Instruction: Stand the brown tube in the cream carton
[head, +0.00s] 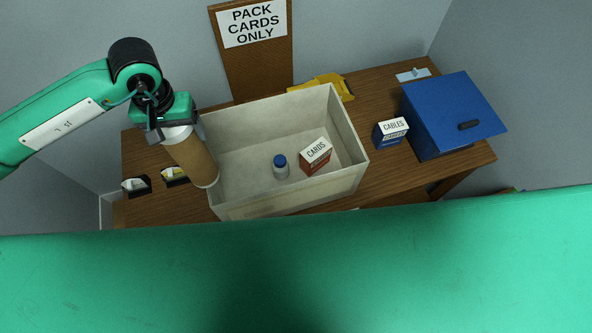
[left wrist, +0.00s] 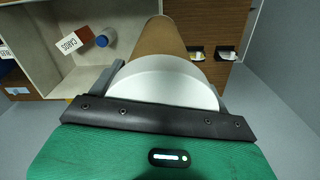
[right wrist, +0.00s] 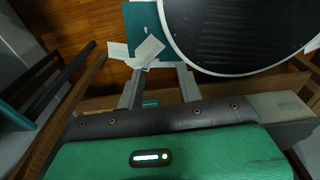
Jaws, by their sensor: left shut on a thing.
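The brown tube (head: 195,161) has a white end (head: 176,134) at the top. My left gripper (head: 170,131) is shut on that white end, which also shows in the left wrist view (left wrist: 165,80). The tube looks tilted in the head view, and its lower end overlaps the left wall of the cream carton (head: 345,128). I cannot tell its height above the wall. The open carton stands on the desk with a small blue-capped bottle (head: 281,167) and a red and white cards box (head: 316,156) inside. My right gripper (right wrist: 160,75) is open, its fingers apart.
A blue and white cables box (head: 391,132) and a blue bin (head: 452,115) stand right of the carton on the wooden desk (head: 375,88). A yellow object (head: 325,87) lies behind it. Two small dark holders (head: 136,186) sit at the left. A dark round surface (right wrist: 240,30) lies near my right gripper.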

